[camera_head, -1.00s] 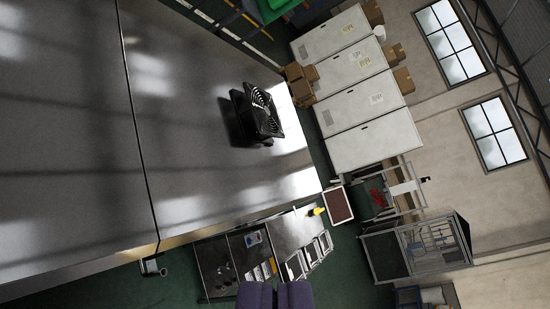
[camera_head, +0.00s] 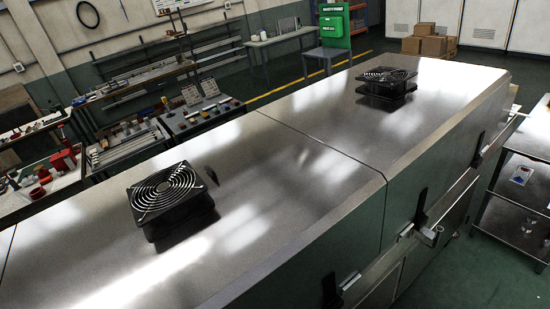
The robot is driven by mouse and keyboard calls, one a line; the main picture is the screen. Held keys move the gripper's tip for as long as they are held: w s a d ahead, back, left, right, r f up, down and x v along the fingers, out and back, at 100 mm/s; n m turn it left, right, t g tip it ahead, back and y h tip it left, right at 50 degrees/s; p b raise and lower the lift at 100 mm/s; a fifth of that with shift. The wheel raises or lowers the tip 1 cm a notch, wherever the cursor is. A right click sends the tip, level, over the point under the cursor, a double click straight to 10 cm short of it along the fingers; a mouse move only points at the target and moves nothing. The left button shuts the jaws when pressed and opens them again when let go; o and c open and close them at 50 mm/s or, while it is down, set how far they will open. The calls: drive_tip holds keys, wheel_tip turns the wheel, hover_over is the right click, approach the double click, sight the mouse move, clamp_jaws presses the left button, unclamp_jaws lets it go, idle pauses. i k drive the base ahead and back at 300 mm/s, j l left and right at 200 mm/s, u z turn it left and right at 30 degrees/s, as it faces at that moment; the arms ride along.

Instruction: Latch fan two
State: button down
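Two black fans with round wire guards sit on the flat metal top of the dryer (camera_head: 285,185). The near fan (camera_head: 170,200) is at the left, and the far fan (camera_head: 386,85) is toward the back right. No marking shows which one is fan two. Dark upright handles or latches sit along the dryer's right side, one near the middle (camera_head: 421,206), one farther back (camera_head: 478,150) and one at the bottom edge (camera_head: 330,291). Whether they are latched is too small to tell. My gripper is not in view.
A grey metal shelf cart (camera_head: 520,190) stands right of the dryer, with green floor between. Workbenches with tools (camera_head: 150,80) line the left wall. A green board (camera_head: 335,25) and cardboard boxes (camera_head: 428,46) are at the back.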

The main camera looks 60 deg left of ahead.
sight(212, 174)
drive_tip(key=u, duration=1.75)
drive_tip(key=i+l+u, duration=0.2)
drive_tip(key=l, duration=0.15)
drive_tip(key=i+l+u, duration=0.15)
drive_tip(key=l, duration=0.2)
drive_tip(key=i+l+u, duration=0.2)
drive_tip(key=l, duration=0.15)
drive_tip(key=i+l+u, duration=0.15)
drive_tip(key=l, duration=0.25)
drive_tip(key=i+l+u, duration=0.2)
drive_tip(key=l, duration=0.2)
drive_tip(key=l+u, duration=0.15)
drive_tip(key=l, duration=0.25)
